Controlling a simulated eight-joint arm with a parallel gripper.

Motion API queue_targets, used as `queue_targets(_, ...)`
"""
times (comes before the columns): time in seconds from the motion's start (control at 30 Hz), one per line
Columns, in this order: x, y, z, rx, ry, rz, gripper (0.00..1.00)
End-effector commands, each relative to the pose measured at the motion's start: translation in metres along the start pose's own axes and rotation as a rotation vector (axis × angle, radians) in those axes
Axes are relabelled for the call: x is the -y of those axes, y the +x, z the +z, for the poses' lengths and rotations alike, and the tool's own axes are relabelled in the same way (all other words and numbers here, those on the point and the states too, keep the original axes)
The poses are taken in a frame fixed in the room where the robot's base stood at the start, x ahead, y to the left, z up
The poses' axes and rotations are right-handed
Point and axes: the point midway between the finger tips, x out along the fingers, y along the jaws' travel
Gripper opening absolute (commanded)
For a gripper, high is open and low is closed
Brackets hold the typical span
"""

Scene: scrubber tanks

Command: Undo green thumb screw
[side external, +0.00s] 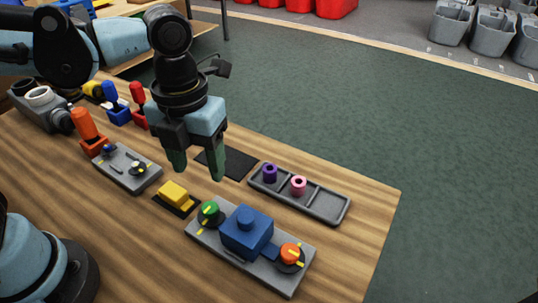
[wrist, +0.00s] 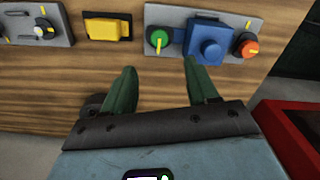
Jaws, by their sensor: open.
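The green thumb screw (side external: 209,208) is a round green knob with a yellow mark on a black disc. It sits at the left end of a grey plate (side external: 268,278). It also shows in the wrist view (wrist: 158,41), above the gap between my fingertips. A blue block (side external: 246,230) is on the plate's middle, and an orange knob (side external: 290,252) is at its right end. My gripper (side external: 198,174) is open and empty, with its green fingers pointing down, above and apart from the green screw. The wrist view shows both fingers (wrist: 160,68) spread.
A yellow block (side external: 173,193) on a black base is left of the plate. A dark tray (side external: 325,205) holds a purple and a pink ring. A black pad (side external: 228,162) lies behind my gripper. Another grey plate (side external: 127,168) and coloured levers stand farther left. The table's right front is bare.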

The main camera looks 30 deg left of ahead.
Motion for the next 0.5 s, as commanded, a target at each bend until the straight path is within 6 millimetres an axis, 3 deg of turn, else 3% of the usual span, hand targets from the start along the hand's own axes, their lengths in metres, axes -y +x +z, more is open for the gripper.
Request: queue_targets(0.5,0.000,0.067,0.001,0.001,-0.004,-0.001,0.58)
